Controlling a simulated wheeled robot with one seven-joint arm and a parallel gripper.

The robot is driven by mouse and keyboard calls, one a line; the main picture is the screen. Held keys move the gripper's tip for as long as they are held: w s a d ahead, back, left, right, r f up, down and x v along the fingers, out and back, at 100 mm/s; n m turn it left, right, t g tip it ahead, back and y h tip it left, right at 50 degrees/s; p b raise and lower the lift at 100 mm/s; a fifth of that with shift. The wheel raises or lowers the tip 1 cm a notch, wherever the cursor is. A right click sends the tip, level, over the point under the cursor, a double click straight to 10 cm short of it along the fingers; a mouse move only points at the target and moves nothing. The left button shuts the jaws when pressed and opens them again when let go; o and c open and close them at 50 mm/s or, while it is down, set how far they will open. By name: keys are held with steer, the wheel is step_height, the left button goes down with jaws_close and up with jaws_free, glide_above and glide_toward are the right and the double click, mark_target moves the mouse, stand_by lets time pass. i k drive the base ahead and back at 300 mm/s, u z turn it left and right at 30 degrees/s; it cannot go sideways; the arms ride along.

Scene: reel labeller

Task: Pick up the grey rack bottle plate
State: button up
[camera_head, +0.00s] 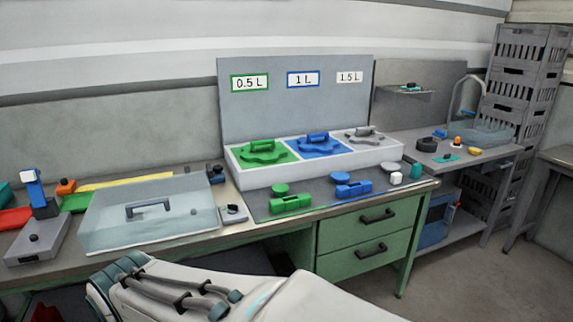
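The grey rack bottle plate (368,138) lies in the right compartment of the white rack (262,183), under the 1.5 L sign (349,77). It is a flat grey piece with a raised handle. A blue plate (318,141) lies beside it in the middle compartment under the 1 L sign, and a green plate (263,153) lies in the left one under the 0.5 L sign. Part of my arm crosses the bottom of the view, in front of the bench. My gripper does not show.
Green (291,204) and blue (352,188) handled blocks and a small white piece (396,178) stand on the dark mat before the rack. A clear lidded box (150,212) is left. Green drawers (368,226) are below. A side bench (430,150) and stacked crates (516,85) are right.

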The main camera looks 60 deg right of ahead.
mark_target(389, 167)
steer(key=z, duration=3.2)
steer(key=i, duration=1.85)
steer(key=u, duration=0.3)
steer(key=i, duration=1.15)
steer(key=u, duration=0.1)
